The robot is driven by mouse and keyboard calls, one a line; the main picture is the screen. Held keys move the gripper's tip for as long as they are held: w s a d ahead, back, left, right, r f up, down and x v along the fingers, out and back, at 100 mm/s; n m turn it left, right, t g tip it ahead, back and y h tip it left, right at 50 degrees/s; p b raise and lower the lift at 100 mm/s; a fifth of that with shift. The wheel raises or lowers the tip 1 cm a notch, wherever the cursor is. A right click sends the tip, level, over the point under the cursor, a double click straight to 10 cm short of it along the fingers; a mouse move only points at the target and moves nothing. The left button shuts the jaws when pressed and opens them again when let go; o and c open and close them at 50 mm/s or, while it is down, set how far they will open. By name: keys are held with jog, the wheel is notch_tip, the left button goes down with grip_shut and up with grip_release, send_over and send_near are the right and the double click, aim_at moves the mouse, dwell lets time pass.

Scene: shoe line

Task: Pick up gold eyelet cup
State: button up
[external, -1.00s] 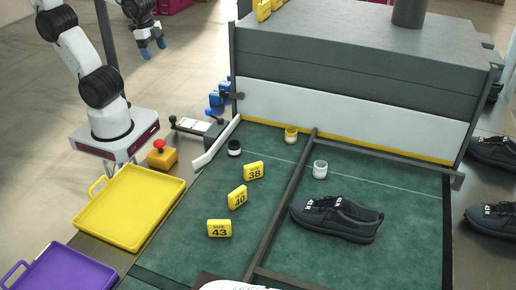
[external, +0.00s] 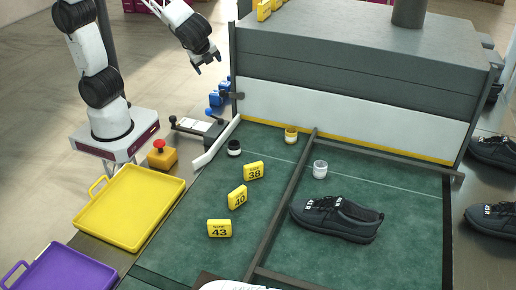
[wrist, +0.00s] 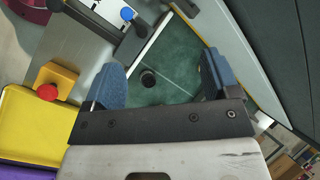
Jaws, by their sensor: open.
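The gold eyelet cup (external: 291,135) is a small yellow-gold cup with a pale rim. It stands upright on the green mat near the back, just left of the dark divider rail. My gripper (external: 205,68) is open and empty, raised in the air at the upper left of the external view, well to the left of the gold cup and above it. In the wrist view my gripper (wrist: 160,82) has its two blue fingers apart, with the black cup (wrist: 148,78) seen between them on the mat below.
A black cup (external: 234,147) and a white-silver cup (external: 320,169) stand either side of the gold one. Yellow size tags (external: 237,197) and a black shoe (external: 337,218) lie nearer. The grey machine housing (external: 360,60) rises behind. A yellow tray (external: 130,245) sits at left.

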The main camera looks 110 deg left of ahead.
jog(key=w+a+f+m+y, duration=0.1)
jog(key=w+f+m+y, duration=0.15)
jog(key=w+f, duration=0.5)
jog(key=w+a+f+m+y, duration=0.15)
jog(key=w+f+m, duration=0.25)
jog(key=w, duration=0.6)
jog(key=m+t+y, duration=0.3)
jog(key=m+y, duration=0.1)
jog(key=m, duration=0.2)
send_near(288, 136)
jog(key=x, duration=0.4)
jog(key=shift+w+a+f, duration=0.1)
jog(key=shift+w+a, duration=0.1)
jog(key=shift+a, duration=0.2)
jog(key=shift+h, duration=0.3)
jog(key=shift+x, duration=1.3)
jog(key=shift+x, duration=2.55)
jog(key=shift+a, duration=0.1)
jog(key=shift+c, duration=0.2)
